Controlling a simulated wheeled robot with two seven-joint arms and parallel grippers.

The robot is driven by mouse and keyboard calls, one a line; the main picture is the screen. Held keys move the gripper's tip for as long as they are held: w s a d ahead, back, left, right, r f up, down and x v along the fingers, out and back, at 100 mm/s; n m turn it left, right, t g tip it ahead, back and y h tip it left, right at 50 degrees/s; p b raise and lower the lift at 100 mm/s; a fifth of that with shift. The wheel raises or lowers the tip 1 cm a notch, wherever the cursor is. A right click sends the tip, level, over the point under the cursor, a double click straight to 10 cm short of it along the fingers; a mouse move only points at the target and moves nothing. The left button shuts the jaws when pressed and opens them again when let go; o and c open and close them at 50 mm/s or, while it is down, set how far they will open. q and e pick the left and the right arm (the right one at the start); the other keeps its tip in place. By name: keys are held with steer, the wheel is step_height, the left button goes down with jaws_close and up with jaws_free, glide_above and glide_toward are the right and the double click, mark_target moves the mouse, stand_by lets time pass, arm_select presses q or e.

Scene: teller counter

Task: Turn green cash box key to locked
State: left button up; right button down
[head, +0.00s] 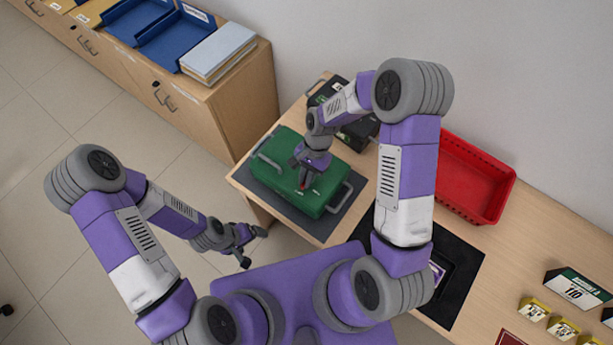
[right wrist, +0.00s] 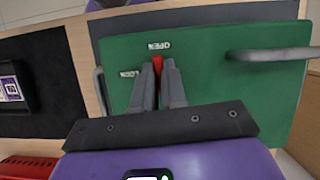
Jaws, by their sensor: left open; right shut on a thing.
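The green cash box (head: 330,196) lies on a grey mat (head: 325,230) on the counter, with a metal handle at each end. In the right wrist view its lid (right wrist: 220,70) carries the white words OPEN (right wrist: 159,46) and LOCK (right wrist: 129,73). The red key (right wrist: 157,58) shows between my right fingertips, just below OPEN and to the right of LOCK. My right gripper (head: 303,182) is shut on the key, above the lid; the fingers (right wrist: 159,70) hide part of it. My left gripper (head: 255,247) is open and empty, off the counter's front edge.
A black box (head: 355,135) stands behind the green one. A red tray (head: 470,180) and a black mat (head: 465,270) lie to the right on the counter. A wooden cabinet (head: 235,105) with binders and trays stands at the left. The floor by my left gripper is clear.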

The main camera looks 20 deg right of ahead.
steer(key=n+g+h, duration=0.1)
steer(key=n, duration=0.3)
steer(key=shift+w+a, duration=0.1)
steer(key=shift+a, duration=0.05)
steer(key=n+h, duration=0.2)
steer(key=n, duration=0.2)
steer(key=shift+a+n, duration=0.1)
steer(key=shift+n, duration=0.2)
steer(key=n+h, duration=0.1)
steer(key=n, duration=0.3)
steer(key=shift+a+n+h, duration=0.1)
steer(key=shift+n+h, duration=0.2)
steer(key=shift+h, duration=0.1)
steer(key=shift+a+n+h, duration=0.1)
steer(key=shift+n+h, duration=0.5)
steer(key=shift+n, duration=1.3)
steer(key=shift+t, duration=0.3)
steer(key=c, duration=1.2)
jaws_free()
steer(key=shift+r, duration=0.1)
